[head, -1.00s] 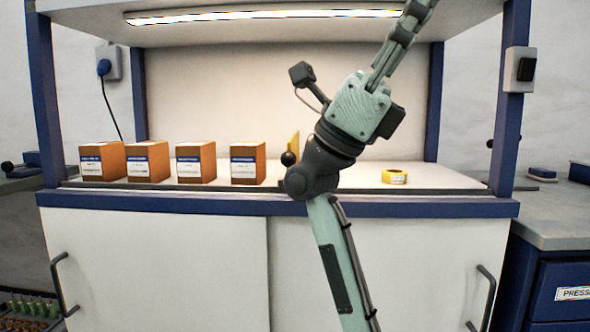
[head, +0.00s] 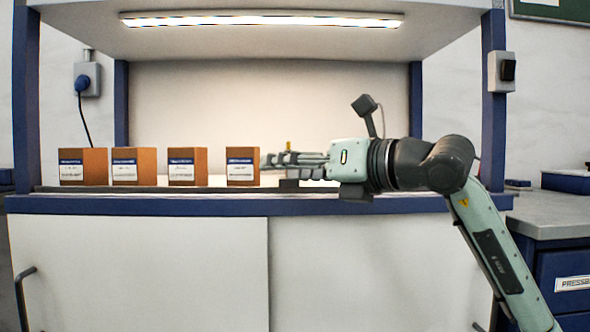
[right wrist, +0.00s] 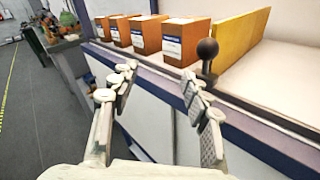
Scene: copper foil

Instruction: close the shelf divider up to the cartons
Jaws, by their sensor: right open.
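Several brown cartons with white and blue labels stand in a spaced row on the shelf; the rightmost carton (head: 243,166) also shows in the right wrist view (right wrist: 186,42). The yellow divider (right wrist: 230,45) stands upright to the right of that carton, with a gap between them. Its black ball knob (right wrist: 207,48) is at the front edge. In the head view my right gripper hides most of the divider. My right gripper (right wrist: 158,76) is open and empty, its fingers pointing toward the shelf front, short of the knob. My left gripper is not in view.
The shelf has a front rail (right wrist: 150,62) and a blue front edge (head: 150,205). White cupboard doors (head: 140,265) are below, and a lit lamp (head: 262,20) hangs above. A blue post (head: 494,110) stands at the right.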

